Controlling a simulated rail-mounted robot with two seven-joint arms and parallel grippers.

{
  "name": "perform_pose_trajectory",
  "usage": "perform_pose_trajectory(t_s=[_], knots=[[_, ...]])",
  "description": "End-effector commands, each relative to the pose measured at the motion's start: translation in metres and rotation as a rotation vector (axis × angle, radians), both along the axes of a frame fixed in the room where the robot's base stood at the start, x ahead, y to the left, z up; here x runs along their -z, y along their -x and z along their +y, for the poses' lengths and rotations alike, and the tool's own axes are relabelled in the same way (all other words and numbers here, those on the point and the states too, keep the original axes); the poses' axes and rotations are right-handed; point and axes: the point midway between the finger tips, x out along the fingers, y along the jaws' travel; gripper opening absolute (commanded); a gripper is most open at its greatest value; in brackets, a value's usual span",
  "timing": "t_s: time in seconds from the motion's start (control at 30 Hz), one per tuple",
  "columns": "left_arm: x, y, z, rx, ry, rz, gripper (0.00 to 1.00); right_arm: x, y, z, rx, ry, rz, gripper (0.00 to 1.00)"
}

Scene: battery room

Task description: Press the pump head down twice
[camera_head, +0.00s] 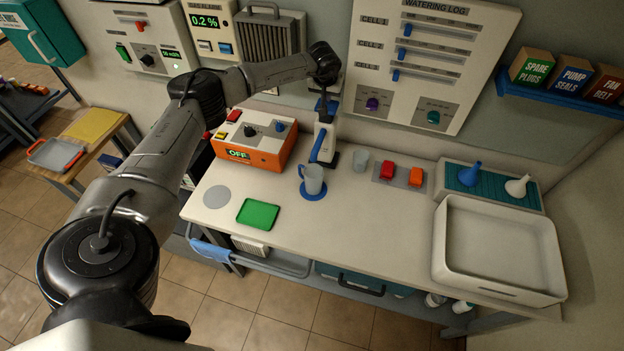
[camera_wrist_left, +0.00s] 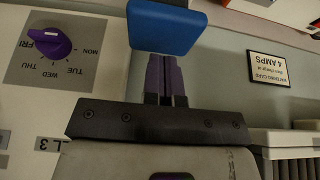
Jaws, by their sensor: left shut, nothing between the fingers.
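The pump has a white body (camera_head: 324,131) and stands at the back of the bench, upright. A blue spout (camera_head: 317,146) slants down from it toward a clear jug (camera_head: 311,178) on a blue round mat (camera_head: 313,195). Its blue pump head (camera_head: 328,105) is on top, and it shows large in the left wrist view (camera_wrist_left: 166,26). My left gripper (camera_head: 327,92) points down right above the pump head, shut and empty. Its fingertips (camera_wrist_left: 165,58) are at or close to the blue head; whether they touch I cannot tell. My right gripper is out of view.
An orange box reading OFF (camera_head: 253,155) stands left of the pump. A wall panel (camera_head: 430,60) is close behind my gripper.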

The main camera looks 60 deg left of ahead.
Motion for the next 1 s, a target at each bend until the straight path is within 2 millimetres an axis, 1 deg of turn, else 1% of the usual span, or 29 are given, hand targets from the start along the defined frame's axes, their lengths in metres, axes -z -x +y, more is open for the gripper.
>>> perform_pose_trajectory(t_s=[0.37,1.0], knots=[[0.003,0.0,0.0,0.0,0.0,0.0,0.0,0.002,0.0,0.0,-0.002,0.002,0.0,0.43],[0.024,0.0,0.0,0.0,-0.001,0.001,0.0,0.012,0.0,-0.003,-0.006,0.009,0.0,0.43]])
